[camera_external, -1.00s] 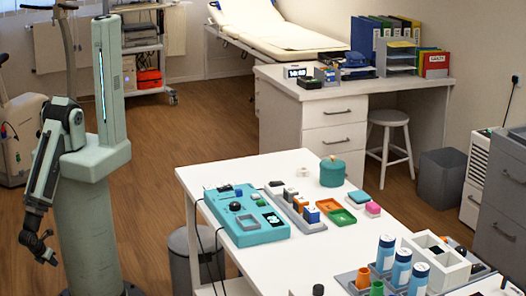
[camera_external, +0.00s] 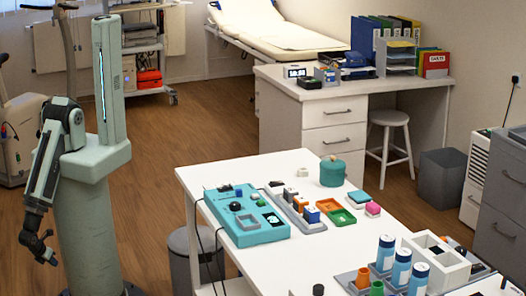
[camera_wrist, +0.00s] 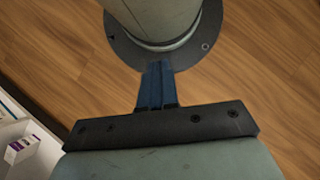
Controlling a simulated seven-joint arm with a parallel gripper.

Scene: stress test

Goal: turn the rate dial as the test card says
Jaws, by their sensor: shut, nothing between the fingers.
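A teal console (camera_external: 262,237) lies on the white table in the external view. It carries a round black knob (camera_external: 235,206), which may be the rate dial, a small blue part (camera_external: 239,194) and a dark panel with a white mark (camera_external: 271,218). The knob's setting and any lettering are too small to read. I cannot pick out the test card. My gripper (camera_external: 47,257) hangs low at the far left, well away from the console and the table. In the wrist view my gripper's blue fingers (camera_wrist: 157,84) are together and empty, above the floor beside my base.
The white table (camera_external: 345,240) also holds a sorting rack (camera_external: 295,209), a green tray (camera_external: 342,217), a teal round pot (camera_external: 333,173) and blue-white bottles (camera_external: 385,252). A grey bin (camera_external: 186,262) stands by its left edge, with cables hanging there.

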